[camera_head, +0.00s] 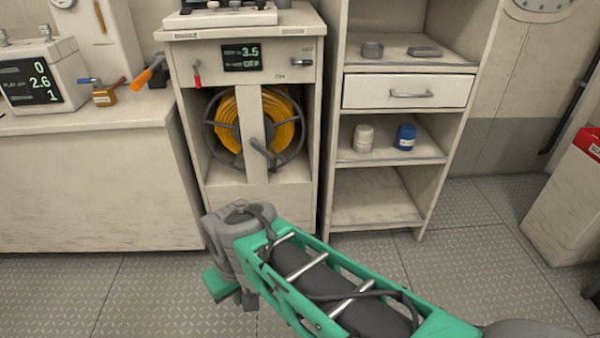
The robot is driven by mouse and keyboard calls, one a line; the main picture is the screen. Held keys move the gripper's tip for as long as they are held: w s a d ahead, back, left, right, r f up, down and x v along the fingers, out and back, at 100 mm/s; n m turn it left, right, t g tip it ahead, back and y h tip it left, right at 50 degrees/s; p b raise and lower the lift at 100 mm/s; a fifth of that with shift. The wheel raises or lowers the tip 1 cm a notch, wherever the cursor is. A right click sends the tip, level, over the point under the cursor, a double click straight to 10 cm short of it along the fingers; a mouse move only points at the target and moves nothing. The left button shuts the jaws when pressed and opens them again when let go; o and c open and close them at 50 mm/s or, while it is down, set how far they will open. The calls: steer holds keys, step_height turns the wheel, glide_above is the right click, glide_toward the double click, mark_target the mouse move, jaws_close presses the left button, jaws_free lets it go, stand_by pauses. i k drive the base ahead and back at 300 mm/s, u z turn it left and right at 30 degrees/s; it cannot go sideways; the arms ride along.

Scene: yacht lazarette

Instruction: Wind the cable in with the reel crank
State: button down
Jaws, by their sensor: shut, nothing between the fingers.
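The cable reel (276,159) sits in an open bay of the light cabinet, behind a vertical post. Yellow-orange cable (228,113) is wound on it inside a dark round rim. The grey reel crank (262,151) is at the front of the reel, its arm angled down to the right. The display above (242,57) reads 3.5, with a second line ending in OFF. My green and grey arm crosses the lower foreground, below and in front of the cabinet, apart from the crank. I cannot make out my gripper's fingers in this view.
A small red lever (197,76) and a dark handle (302,63) flank the display. Shelves with a drawer (405,91), a white jar (363,138) and a blue jar (405,137) stand right. A counter (90,122) stands left. Floor (150,290) in front is clear.

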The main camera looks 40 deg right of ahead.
mark_target(272, 159)
steer(key=z, duration=0.45)
steer(key=i, duration=0.95)
steer(key=u, duration=0.45)
